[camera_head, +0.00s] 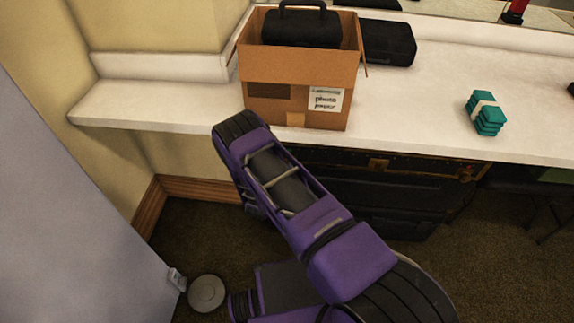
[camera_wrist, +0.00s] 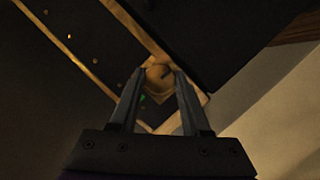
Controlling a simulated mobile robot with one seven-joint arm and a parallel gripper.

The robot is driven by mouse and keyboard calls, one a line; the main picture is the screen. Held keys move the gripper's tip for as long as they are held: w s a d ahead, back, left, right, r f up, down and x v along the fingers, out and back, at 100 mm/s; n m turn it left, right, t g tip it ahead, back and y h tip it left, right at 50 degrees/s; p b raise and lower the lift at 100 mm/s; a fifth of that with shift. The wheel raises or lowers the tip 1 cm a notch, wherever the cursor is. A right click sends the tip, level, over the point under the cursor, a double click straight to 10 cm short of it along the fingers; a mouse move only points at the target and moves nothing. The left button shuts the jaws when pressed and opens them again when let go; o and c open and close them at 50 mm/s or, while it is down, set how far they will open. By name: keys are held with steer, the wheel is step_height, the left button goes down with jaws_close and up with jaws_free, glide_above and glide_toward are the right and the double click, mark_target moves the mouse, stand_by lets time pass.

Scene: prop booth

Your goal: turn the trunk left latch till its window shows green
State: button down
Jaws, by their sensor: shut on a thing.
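The trunk is dark with brass-coloured edging and studs in the wrist view (camera_wrist: 75,75). It also shows under the counter in the head view (camera_head: 420,168). A round brass latch (camera_wrist: 157,71) with a dark slot sits between the fingertips of my gripper (camera_wrist: 160,78) in the wrist view. My gripper is shut on this latch. A small green spot (camera_wrist: 143,98) shows beside the left finger; I cannot tell for sure whether it is the latch's window. In the head view my arm and the counter hide the gripper and the latch.
The white counter (camera_head: 420,110) overhangs the trunk. On it stand an open cardboard box (camera_head: 268,98) with a black case in it, another black case (camera_head: 390,42) and a teal bundle (camera_head: 486,113). A grey panel (camera_head: 70,200) stands at the left.

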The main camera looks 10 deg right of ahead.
steer(key=shift+c, duration=1.9)
jaws_free()
steer(key=p+v, duration=0.2)
steer(key=v, duration=1.5)
steer(key=shift+s+a, duration=0.15)
